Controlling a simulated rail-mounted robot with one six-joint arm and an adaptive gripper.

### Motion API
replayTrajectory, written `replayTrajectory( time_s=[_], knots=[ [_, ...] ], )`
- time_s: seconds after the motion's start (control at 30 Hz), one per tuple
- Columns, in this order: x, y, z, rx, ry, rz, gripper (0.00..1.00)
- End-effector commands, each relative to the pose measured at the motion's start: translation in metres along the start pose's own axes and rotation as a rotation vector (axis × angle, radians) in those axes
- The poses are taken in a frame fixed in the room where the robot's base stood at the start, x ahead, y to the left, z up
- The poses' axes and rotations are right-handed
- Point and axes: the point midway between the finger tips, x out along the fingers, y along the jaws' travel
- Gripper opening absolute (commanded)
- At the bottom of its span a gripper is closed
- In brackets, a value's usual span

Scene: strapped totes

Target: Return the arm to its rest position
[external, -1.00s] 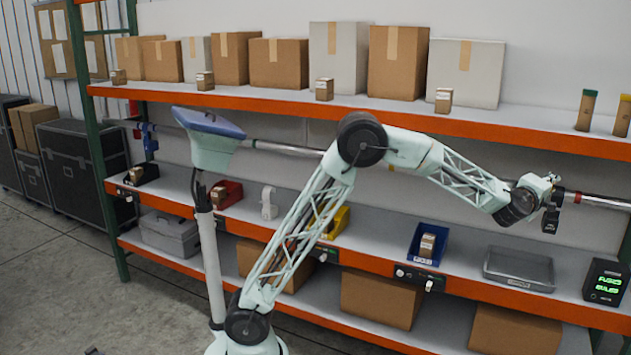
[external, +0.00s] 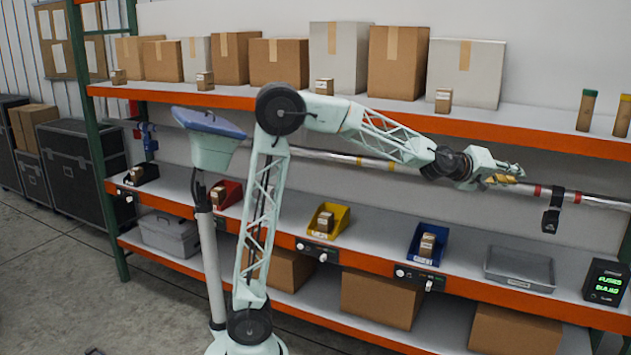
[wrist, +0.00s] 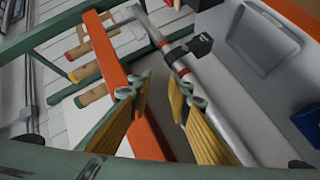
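My arm (external: 375,135) is raised with its elbow high and its forearm reaching right and slightly downward. My gripper (external: 508,176) is at the right, in front of the grey pipe on the rack. In the wrist view its two yellow fingers (wrist: 160,97) are apart with nothing between them. A black clamp-like device (external: 553,211) hangs on the pipe to the right of the gripper, separate from it. The device also shows beyond the fingers in the wrist view (wrist: 193,50).
The orange-edged upper shelf (external: 530,133) is close to the forearm and holds several boxes. Below are a yellow bin (external: 340,216), a blue bin (external: 413,243), a grey tray (external: 520,283) and a display box (external: 605,282). A light blue-grey panel on a post (external: 209,140) stands left of the arm.

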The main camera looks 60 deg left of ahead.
Motion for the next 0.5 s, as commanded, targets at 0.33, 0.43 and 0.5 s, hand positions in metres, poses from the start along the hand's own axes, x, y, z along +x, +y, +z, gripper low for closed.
replayTrajectory(
  time_s=[0.33, 0.43, 0.5],
  knots=[
    [-0.073, -0.041, 0.004, 0.149, -0.127, -0.051, 0.18],
    [-0.095, -0.056, 0.007, 0.191, -0.164, -0.068, 0.18],
    [-0.110, -0.066, 0.009, 0.221, -0.189, -0.081, 0.18]
  ],
)
